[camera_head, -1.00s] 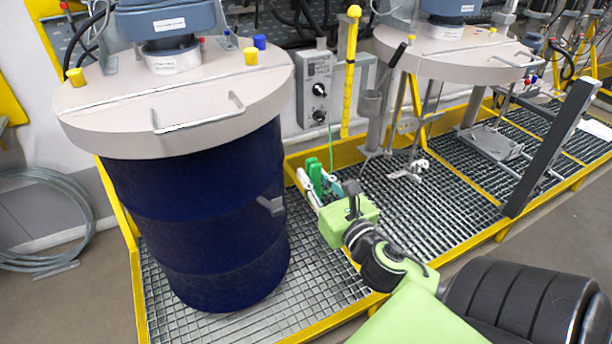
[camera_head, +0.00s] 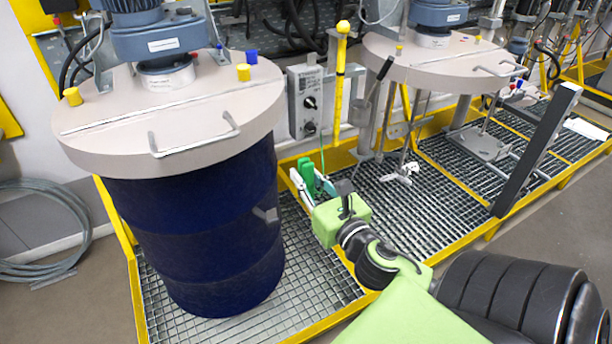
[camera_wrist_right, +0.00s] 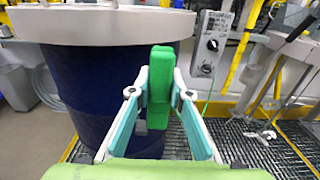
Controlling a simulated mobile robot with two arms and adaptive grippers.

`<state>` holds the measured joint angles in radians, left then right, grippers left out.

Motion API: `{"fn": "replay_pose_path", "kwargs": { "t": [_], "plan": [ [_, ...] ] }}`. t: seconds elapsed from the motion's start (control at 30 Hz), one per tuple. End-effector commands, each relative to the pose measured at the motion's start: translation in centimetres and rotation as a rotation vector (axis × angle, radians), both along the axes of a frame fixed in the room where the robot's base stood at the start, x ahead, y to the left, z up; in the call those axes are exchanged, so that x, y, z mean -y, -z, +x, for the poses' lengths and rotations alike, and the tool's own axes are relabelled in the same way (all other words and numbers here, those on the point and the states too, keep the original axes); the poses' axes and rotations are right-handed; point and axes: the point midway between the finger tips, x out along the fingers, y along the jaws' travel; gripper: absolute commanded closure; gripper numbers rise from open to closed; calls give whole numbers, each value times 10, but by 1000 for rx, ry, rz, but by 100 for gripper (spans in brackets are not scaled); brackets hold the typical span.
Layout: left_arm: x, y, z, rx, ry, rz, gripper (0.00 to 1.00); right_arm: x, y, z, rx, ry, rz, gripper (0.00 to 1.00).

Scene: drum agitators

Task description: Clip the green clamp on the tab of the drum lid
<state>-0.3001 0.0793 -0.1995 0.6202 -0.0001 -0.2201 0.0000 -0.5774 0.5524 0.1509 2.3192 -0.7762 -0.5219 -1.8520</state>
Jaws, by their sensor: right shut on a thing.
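My right gripper (camera_head: 308,178) is shut on the green clamp (camera_head: 306,168), to the right of the dark blue drum (camera_head: 200,235). In the right wrist view the clamp (camera_wrist_right: 160,75) stands upright between the two fingertips (camera_wrist_right: 160,92), in front of the drum (camera_wrist_right: 85,85) and apart from it. The beige drum lid (camera_head: 110,135) lies on top of the drum, higher than the clamp. A metal handle (camera_head: 196,146) is on its front, and a small metal bracket (camera_head: 266,214) is on the drum's side. I cannot tell which part is the tab. My left gripper is out of view.
A grey control box (camera_head: 305,103) and a yellow pole (camera_head: 341,75) stand behind the gripper. A second lid (camera_head: 440,70) is at the back right. Yellow-framed grating (camera_head: 310,280) lies below. A dark upright bar (camera_head: 535,150) stands at right.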

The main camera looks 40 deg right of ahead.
Motion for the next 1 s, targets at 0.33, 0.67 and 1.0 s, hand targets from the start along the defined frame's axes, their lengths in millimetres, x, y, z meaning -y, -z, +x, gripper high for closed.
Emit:
{"fn": "replay_pose_path", "kwargs": {
  "t": [0.33, 0.67, 1.0],
  "plan": [
    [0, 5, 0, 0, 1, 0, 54, -8, 2, -34, -2, 0, 1, 100],
    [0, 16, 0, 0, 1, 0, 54, -17, 2, -73, -2, 2, 0, 100],
    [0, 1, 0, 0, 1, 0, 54, -24, -3, -107, 6, 7, 2, 100]
  ]
}}
